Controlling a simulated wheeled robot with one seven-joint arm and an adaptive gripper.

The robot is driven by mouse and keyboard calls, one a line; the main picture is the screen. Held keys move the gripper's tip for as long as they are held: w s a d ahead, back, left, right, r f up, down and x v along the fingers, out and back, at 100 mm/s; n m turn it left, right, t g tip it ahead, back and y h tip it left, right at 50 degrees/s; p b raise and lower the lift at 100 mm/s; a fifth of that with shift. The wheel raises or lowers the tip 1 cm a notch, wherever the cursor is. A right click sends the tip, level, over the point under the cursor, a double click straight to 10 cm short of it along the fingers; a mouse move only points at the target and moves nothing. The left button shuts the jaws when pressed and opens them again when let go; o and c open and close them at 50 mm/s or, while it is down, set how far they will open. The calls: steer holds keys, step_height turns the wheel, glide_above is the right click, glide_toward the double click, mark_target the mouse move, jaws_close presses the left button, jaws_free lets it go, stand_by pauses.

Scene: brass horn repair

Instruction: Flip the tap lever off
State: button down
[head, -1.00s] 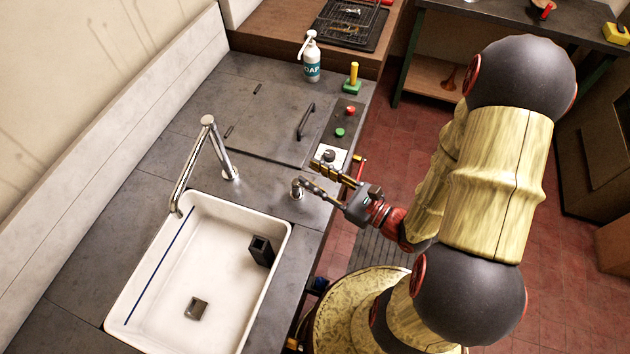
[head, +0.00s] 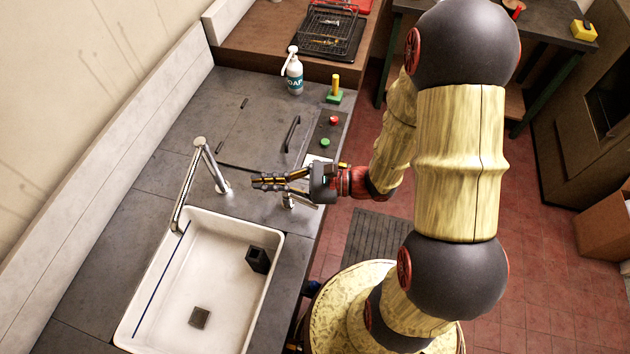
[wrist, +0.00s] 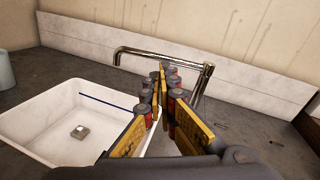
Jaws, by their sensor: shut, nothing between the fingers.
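The chrome tap spout (head: 184,192) rises from the counter behind the sink and bends over the white basin (head: 262,303). The spout also shows in the wrist view (wrist: 150,54), beyond my fingers. A short chrome tap lever (head: 302,202) stands on the counter right of the spout, partly hidden under my gripper (head: 258,181). My gripper is shut and empty, its fingers pointing left across the counter, with the tips short of the spout base. In the wrist view my fingertips (wrist: 163,74) meet in front of the spout. I cannot tell whether my gripper touches the lever.
A soap bottle (head: 293,74) and a yellow-handled green block (head: 334,91) stand at the back. Red (head: 334,120) and green (head: 325,142) buttons sit near the counter's right edge. A dark holder (head: 258,259) is in the basin. The counter behind the spout is mostly clear.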

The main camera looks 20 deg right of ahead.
steer(key=s+a+n+g+h+p, duration=0.2)
steer(key=s+n+g+p, duration=0.1)
steer(key=n+g, duration=0.4)
steer(key=n+g+h+p, duration=0.2)
steer(key=n+h, duration=0.2)
steer(key=h, duration=0.8)
glide_toward(302, 201)
steer(key=w+d+r, duration=0.3)
steer(key=d+r, duration=0.1)
steer(key=d, duration=0.3)
steer(key=s+a+x, duration=0.2)
steer(key=x, duration=1)
steer(key=shift+r+m, duration=0.2)
steer(key=shift+m, duration=0.1)
steer(key=shift+s, duration=0.1)
steer(key=shift+s+a+f+m, duration=0.15)
steer(key=shift+s+a+m, duration=0.5)
steer(key=shift+s+m, duration=0.05)
